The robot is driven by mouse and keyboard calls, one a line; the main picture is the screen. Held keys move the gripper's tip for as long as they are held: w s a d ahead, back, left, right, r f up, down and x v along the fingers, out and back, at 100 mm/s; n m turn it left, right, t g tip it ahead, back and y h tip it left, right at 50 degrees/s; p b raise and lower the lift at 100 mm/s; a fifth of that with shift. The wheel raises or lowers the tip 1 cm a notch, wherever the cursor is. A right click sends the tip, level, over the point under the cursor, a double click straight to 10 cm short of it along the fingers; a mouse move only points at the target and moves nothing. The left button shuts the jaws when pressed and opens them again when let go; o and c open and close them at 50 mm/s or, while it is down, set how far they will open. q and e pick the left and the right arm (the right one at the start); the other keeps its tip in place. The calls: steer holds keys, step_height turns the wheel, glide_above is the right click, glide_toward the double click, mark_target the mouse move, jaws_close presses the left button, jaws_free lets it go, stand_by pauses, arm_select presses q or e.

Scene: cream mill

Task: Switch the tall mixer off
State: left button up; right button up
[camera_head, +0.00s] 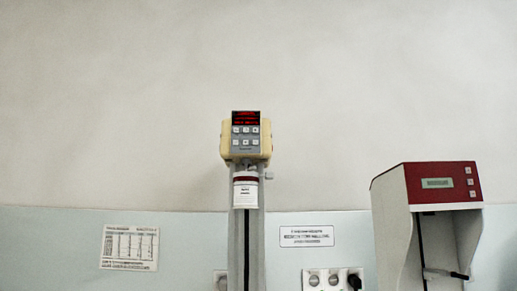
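The tall mixer (246,190) stands upright near the middle of the head view. It has a cream-yellow head (228,140) with a grey control panel (246,142) on its front. The panel carries a lit red display (245,117) on top and two rows of pale square buttons (246,136) below. A white cylinder with a dark red band sits under the head on a grey column with a dark slot. A small pale knob (269,175) sticks out at its right. The mixer's lower part is below the frame. Neither of my grippers shows.
A grey machine with a red front panel and small display (437,183) stands at the right. Wall sockets (331,279) are low between the machines. A printed chart (130,247) and a white label (306,236) are on the wall. No table surface shows.

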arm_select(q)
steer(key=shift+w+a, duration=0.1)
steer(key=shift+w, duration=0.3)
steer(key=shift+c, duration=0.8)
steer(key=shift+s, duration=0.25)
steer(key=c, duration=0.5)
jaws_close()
